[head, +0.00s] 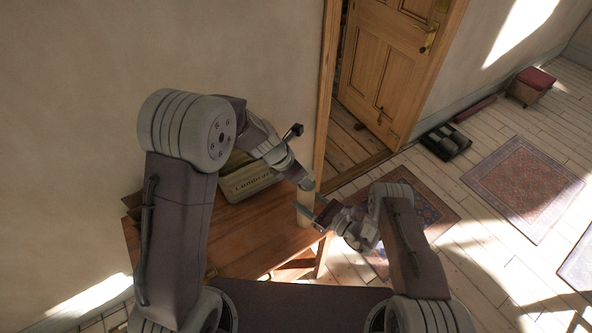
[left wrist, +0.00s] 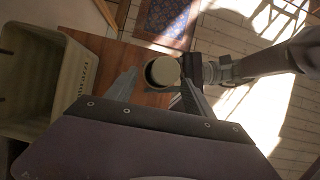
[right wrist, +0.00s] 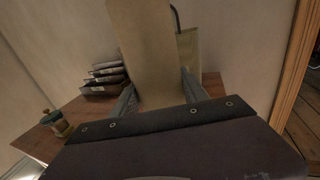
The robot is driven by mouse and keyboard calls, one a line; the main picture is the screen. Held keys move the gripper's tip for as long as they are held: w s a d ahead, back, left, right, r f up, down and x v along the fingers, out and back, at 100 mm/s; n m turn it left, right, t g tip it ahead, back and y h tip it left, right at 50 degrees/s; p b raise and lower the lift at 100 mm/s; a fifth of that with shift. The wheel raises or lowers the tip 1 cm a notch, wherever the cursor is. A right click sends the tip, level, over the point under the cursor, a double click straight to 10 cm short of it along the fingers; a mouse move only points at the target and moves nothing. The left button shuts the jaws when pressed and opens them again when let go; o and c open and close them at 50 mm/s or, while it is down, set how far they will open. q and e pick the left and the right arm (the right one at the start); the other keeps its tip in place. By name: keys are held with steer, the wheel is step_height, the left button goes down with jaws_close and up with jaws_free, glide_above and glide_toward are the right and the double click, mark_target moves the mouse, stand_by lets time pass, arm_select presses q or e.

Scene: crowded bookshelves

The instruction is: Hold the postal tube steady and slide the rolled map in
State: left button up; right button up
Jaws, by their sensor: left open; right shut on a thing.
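The postal tube (head: 305,207) is a tan cylinder standing upright at the table's right end. My right gripper (head: 318,214) is shut on it from the right; its tan side fills the middle of the right wrist view (right wrist: 158,50). In the left wrist view the tube's round open end (left wrist: 162,71) faces up, with a dark inside. My left gripper (head: 307,187) is open above the tube, and its fingers (left wrist: 160,82) appear on either side of the tube's mouth in that view. I cannot make out the rolled map in any view.
A cream lettered bin (head: 250,182) stands on the wooden table (head: 250,245), left of the tube. The right wrist view shows stacked dark trays or books (right wrist: 104,78) and a small jar-like item (right wrist: 56,122). A wooden door (head: 385,60) stands behind; patterned rugs lie on the floor.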

arm_select(q)
steer(key=v, duration=0.9)
steer(key=shift+s+a, duration=0.1)
stand_by(0.6)
arm_select(e)
steer(key=o, duration=1.6)
